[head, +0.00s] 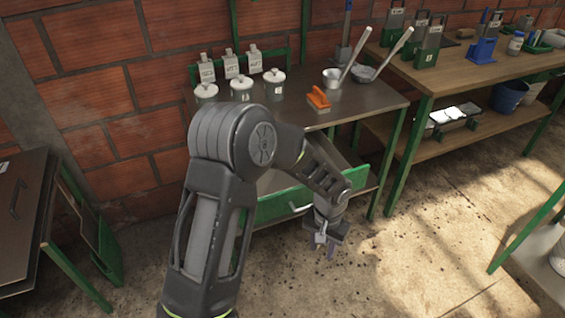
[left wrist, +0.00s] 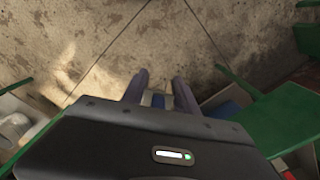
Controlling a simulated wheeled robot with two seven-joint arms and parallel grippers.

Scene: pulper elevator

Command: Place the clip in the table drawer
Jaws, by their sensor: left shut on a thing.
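My left gripper (head: 329,249) hangs in front of the table drawer (head: 270,207), pointing down over the floor. The drawer has a green front with a pale handle and is pulled open under the dark-topped table; my arm hides much of its inside. In the left wrist view my left gripper's two dark fingers (left wrist: 160,86) are shut on a small pale metallic piece, which looks like the clip (left wrist: 158,100). Its full shape is hidden by the gripper body. My right gripper is not in view.
A wooden bench (head: 460,75) with tools stands to the right. A green-framed table (head: 35,215) stands at left. Floor in front is clear.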

